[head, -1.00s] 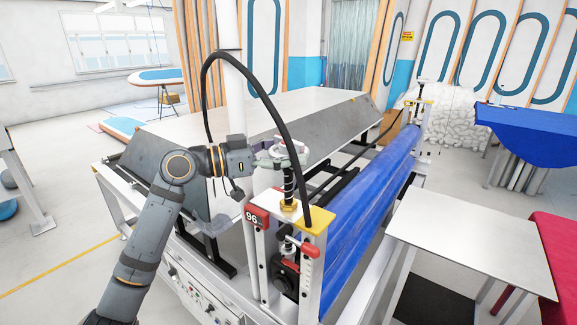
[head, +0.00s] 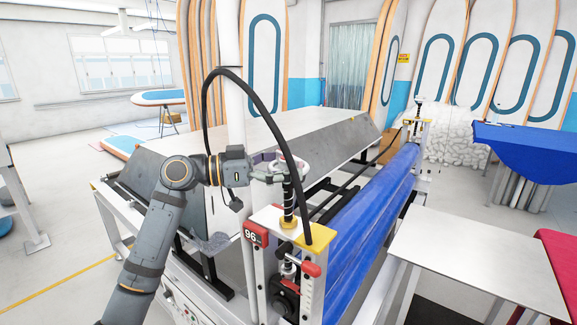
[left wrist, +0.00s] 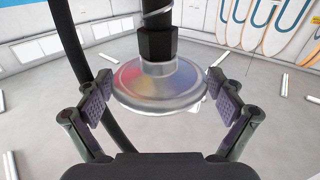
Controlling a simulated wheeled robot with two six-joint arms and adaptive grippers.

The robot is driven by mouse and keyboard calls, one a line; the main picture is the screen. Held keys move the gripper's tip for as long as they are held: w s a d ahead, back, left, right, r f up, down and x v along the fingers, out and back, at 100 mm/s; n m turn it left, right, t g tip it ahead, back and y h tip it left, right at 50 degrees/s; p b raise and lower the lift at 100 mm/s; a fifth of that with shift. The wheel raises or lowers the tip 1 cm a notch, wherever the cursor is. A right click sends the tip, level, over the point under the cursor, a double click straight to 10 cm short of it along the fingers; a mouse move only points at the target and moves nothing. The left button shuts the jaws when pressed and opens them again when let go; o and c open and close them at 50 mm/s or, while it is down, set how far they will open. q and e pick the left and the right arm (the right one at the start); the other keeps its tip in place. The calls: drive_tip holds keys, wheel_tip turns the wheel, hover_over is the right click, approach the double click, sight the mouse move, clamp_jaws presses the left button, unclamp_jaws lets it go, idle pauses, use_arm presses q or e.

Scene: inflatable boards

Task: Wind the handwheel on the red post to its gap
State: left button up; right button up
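The handwheel (head: 291,163), pale with red parts, sits on a threaded screw above the near post (head: 252,262). This post carries a red plate marked 96 (head: 255,234) and a yellow cap (head: 314,236). My left gripper (head: 279,172) reaches the wheel from the left. The wheel's face looks smeared. The gap's size cannot be read. My right gripper is not in view.
A black hose (head: 236,78) arches over my left gripper and down to the post. A blue roll (head: 365,225) runs back to a far post (head: 418,128). A sloped grey table (head: 300,155) lies behind; a white side table (head: 470,250) stands at right.

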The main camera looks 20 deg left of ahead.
use_arm(q)
drive_tip(key=shift+f, duration=0.1)
drive_tip(key=shift+s+a, duration=0.1)
drive_tip(key=shift+a, duration=0.15)
drive_tip(key=v, duration=1.1)
drive_tip(key=shift+a, duration=0.3)
drive_tip(key=shift+s, duration=0.1)
